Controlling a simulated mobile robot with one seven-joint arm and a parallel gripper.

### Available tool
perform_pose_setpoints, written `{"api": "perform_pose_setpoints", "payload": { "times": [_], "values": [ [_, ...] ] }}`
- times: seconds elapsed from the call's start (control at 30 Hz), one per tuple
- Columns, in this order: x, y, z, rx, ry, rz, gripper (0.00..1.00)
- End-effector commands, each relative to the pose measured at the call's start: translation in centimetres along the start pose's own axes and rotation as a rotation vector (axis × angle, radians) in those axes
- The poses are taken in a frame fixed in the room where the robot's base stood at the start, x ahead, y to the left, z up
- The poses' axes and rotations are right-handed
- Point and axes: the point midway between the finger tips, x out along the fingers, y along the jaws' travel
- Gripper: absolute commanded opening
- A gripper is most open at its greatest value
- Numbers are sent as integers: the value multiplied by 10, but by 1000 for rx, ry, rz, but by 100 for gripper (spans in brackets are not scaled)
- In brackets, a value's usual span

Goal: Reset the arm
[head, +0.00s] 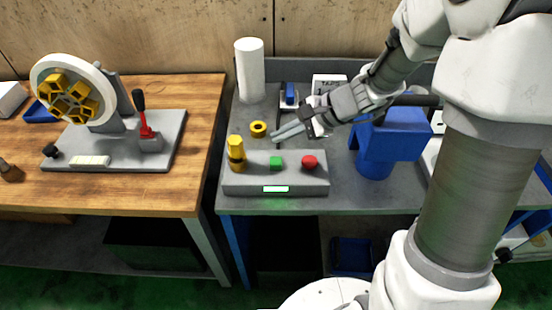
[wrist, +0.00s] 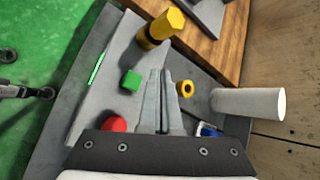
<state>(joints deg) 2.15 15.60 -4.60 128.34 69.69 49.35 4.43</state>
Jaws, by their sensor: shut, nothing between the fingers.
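My gripper (head: 276,137) is at the end of my raised white arm, over the grey bench behind the control box (head: 240,187). Its fingers are together and empty; they show in the wrist view (wrist: 162,75). The control box carries a yellow hex-topped piece (head: 236,152), a green button (head: 277,162), a red button (head: 309,162) and a lit green strip (head: 276,189). A yellow ring (head: 258,129) lies on the bench just left of and beyond my fingertips. In the wrist view the fingers lie between the green button (wrist: 131,80) and the yellow ring (wrist: 186,88).
A white cylinder (head: 249,68) stands at the back of the bench. A blue machine part (head: 392,142) is right of my gripper. On the wooden table at left stands a wheel fixture (head: 98,75) with yellow pieces and a red-based lever (head: 146,128). A gap separates the two tables.

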Motion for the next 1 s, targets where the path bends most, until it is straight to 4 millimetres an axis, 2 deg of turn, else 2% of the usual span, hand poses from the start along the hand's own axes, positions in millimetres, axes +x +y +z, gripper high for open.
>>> {"api": "perform_pose_setpoints", "payload": {
  "times": [0.4, 0.53, 0.67, 0.8, 1.0],
  "values": [
    [0, 0, 0, -1, 0, 1, 0],
    [-8, 1, 8, -46, 5, 12, 0],
    [-29, 6, 29, -183, 25, 48, 0],
    [-61, 21, 53, -390, 72, 115, 0],
    [-105, 47, 76, -674, 172, 220, 0]
  ]
}}
